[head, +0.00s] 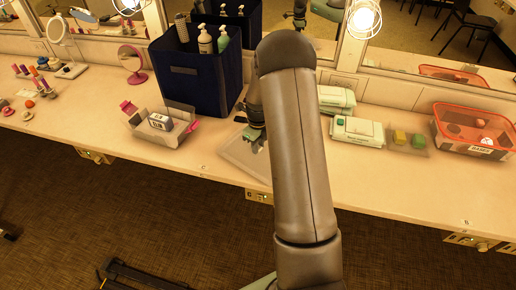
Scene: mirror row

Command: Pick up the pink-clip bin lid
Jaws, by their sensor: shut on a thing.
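A flat, clear greyish lid (240,158) is on the counter front, below the dark blue caddy. I take it to be the pink-clip bin lid. My gripper (257,145) is at the lid's far right part, fingers pointing down and shut on it. My arm hides the lid's right side, and I cannot tell whether the lid is lifted off the counter. The small clear bin with pink clips (179,135) stands open to the left, with a grey and white labelled item in it.
The dark blue caddy (190,85) with bottles stands close behind the lid. Right of my arm are wipe packs (358,131), a small tray with yellow and green blocks (410,140) and a red-rimmed clear bin (450,142). Counter left of the clip bin is partly free.

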